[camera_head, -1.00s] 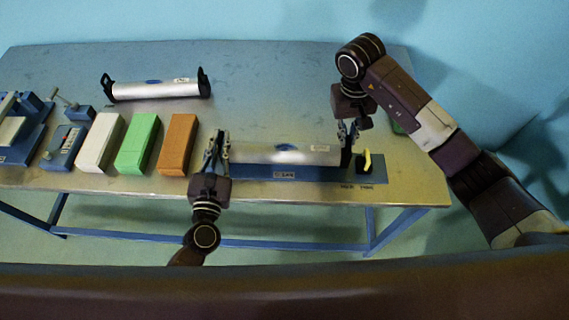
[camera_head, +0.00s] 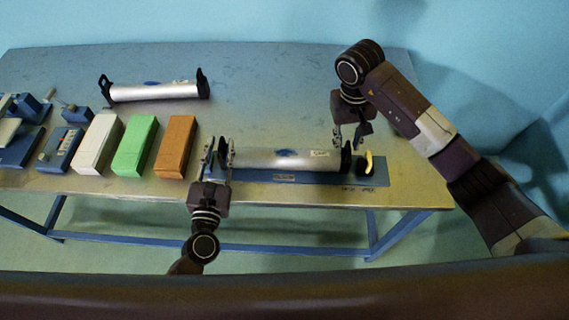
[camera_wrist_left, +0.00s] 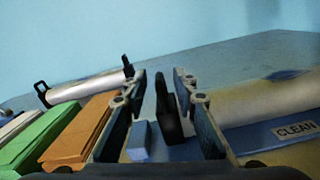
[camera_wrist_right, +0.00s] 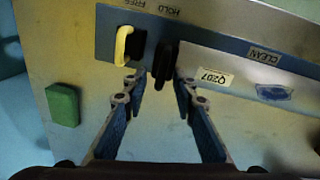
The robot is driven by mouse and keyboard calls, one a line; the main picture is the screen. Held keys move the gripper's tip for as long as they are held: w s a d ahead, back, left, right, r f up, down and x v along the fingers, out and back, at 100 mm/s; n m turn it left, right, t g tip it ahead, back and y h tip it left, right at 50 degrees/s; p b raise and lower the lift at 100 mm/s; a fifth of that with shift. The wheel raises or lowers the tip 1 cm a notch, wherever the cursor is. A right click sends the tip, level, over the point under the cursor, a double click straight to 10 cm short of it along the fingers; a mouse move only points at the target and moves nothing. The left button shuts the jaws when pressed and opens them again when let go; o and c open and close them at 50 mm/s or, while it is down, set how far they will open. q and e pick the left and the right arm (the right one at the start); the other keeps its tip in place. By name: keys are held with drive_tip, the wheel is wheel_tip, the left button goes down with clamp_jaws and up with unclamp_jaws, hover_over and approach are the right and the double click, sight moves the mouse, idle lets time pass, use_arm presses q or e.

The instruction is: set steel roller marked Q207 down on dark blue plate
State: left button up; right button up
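The steel roller (camera_head: 280,158) with a blue oval lies lengthwise over the dark blue plate (camera_head: 370,173), between black end pieces. The right wrist view shows its Q207 label (camera_wrist_right: 211,77) and the plate's CLEAN label (camera_wrist_right: 265,55). My left gripper (camera_head: 217,150) is open around the left black end piece, which stands between its fingers in the left wrist view (camera_wrist_left: 167,108). My right gripper (camera_head: 348,136) is open at the right end. In the right wrist view its fingers (camera_wrist_right: 158,95) are apart, with the black end piece (camera_wrist_right: 164,62) just beyond them.
A yellow lever (camera_head: 369,162) stands at the plate's right end, on the FREE side of the HOLD and FREE labels. Another roller (camera_head: 155,91) lies at the back left. White (camera_head: 97,145), green (camera_head: 136,146) and orange (camera_head: 176,147) blocks and blue devices (camera_head: 62,148) fill the left.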

drive_tip(key=shift+r, duration=0.4)
use_arm(q)
drive_tip(key=s, duration=1.1)
drive_tip(key=shift+a, duration=0.45)
use_arm(e)
wheel_tip(320, 180, up, 11)
drive_tip(key=a, duration=0.1)
use_arm(q)
drive_tip(key=shift+s, duration=0.1)
use_arm(e)
drive_tip(key=shift+s+a+r, duration=0.1)
